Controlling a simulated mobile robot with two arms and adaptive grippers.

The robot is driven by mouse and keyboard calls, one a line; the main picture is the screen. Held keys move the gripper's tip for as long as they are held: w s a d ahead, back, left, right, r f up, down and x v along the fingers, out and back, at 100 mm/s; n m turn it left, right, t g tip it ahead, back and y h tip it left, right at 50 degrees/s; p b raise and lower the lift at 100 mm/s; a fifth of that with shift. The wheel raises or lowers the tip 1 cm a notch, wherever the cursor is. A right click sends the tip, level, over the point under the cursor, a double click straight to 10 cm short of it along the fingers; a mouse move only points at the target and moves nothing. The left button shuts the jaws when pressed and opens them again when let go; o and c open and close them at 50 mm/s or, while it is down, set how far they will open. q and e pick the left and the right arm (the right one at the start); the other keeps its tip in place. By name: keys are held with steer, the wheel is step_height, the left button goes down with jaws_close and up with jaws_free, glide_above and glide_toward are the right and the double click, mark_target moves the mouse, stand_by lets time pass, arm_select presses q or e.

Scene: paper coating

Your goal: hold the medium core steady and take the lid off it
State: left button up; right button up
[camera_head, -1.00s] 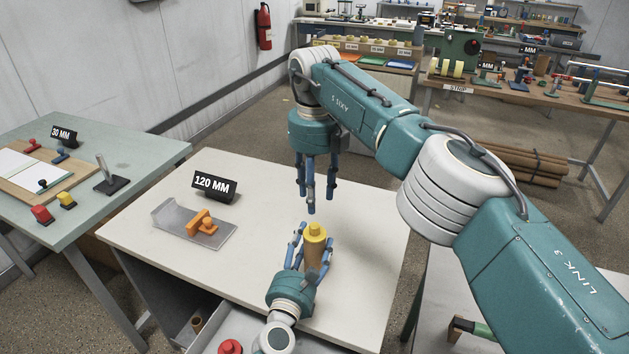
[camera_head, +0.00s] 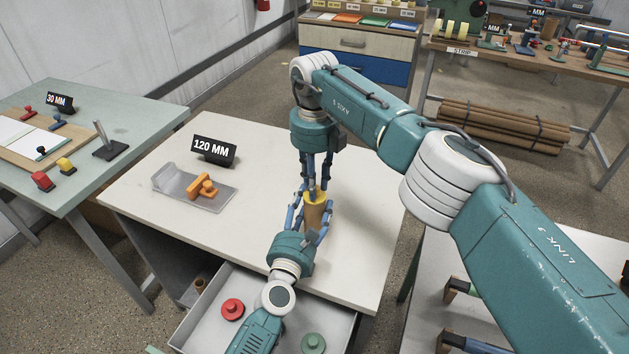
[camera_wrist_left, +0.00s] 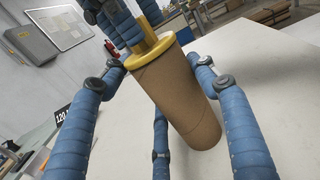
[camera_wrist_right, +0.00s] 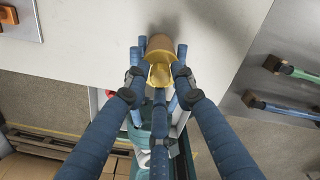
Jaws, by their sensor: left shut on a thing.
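The medium core (camera_head: 315,216) is a brown cardboard tube, upright on the pale table. A yellow lid (camera_head: 314,198) with a knob sits on its top; the left wrist view shows the lid's flange (camera_wrist_left: 150,52) against the core's rim. My left gripper (camera_head: 308,222) is shut around the core (camera_wrist_left: 183,100) from the near side. My right gripper (camera_head: 319,187) points down from above with its fingers around the lid's knob. In the right wrist view its fingers flank the yellow lid (camera_wrist_right: 159,75); whether they press on the knob is unclear.
An open drawer (camera_head: 262,317) below the table's front edge holds a red lid (camera_head: 232,309) and a green lid (camera_head: 313,343). The table's right side is clear.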

jaws_close()
arm_select(q)
steer(key=shift+s, duration=0.1)
steer(key=shift+c, duration=0.2)
arm_select(e)
steer(key=shift+r, duration=0.15)
